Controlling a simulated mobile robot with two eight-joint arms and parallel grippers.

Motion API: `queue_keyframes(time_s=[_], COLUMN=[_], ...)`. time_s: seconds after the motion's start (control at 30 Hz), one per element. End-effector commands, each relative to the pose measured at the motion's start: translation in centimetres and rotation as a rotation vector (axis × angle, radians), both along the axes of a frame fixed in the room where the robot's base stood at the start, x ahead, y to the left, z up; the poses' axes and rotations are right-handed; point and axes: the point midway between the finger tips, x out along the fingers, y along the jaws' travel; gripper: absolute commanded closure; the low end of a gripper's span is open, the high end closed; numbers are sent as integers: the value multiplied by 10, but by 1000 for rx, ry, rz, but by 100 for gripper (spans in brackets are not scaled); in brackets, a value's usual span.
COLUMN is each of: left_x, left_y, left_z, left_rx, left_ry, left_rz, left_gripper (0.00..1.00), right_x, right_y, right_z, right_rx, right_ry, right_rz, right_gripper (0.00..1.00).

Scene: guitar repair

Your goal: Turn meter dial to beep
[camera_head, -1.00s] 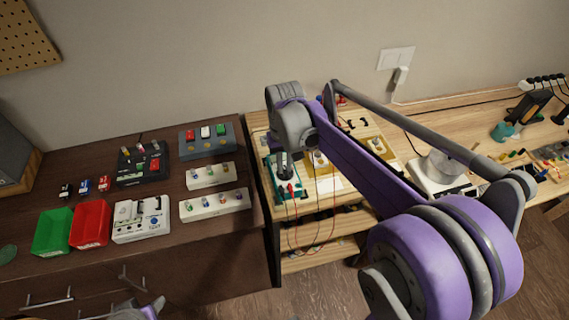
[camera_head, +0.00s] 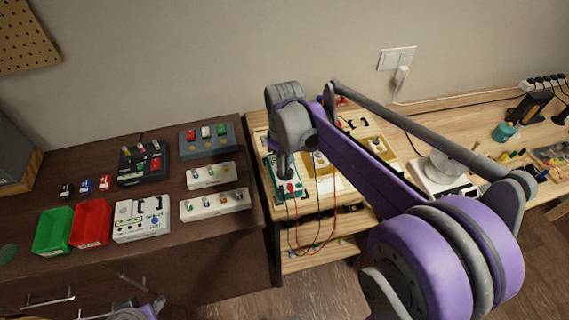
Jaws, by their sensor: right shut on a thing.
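The meter (camera_head: 292,189) is a teal-green box on the light wooden bench, right of the dark desk, with red and black leads hanging from its front. My right gripper (camera_head: 286,174) points straight down onto the meter from above. It is shut on the meter's dial, which the gripper and wrist hide, so the dial's setting cannot be read. My left arm shows only a small part at the bottom left edge (camera_head: 140,311); its fingertips are out of the picture.
Green (camera_head: 52,232) and red (camera_head: 90,222) bins, a white device (camera_head: 141,218) and blocks with small coloured parts stand on the dark desk. A yellow-brown box (camera_head: 375,147) stands right of the meter. My right arm covers much of the bench.

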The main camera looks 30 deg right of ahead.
Motion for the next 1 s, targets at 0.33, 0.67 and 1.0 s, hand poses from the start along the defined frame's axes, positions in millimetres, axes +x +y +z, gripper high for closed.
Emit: queue_keyframes(time_s=[0.33, 0.67, 1.0], left_x=[0, 0, 0], left_y=[0, 0, 0], left_z=[1, 1, 1], left_rx=[0, 0, 0], left_ry=[0, 0, 0], left_rz=[0, 0, 0], left_gripper=[50, 50, 50], right_x=[-1, -1, -2], right_y=[1, 2, 2], right_z=[0, 0, 0], right_rx=[0, 0, 0], right_ry=[0, 0, 0], right_rz=[308, 503, 574], right_gripper=[100, 100, 100])
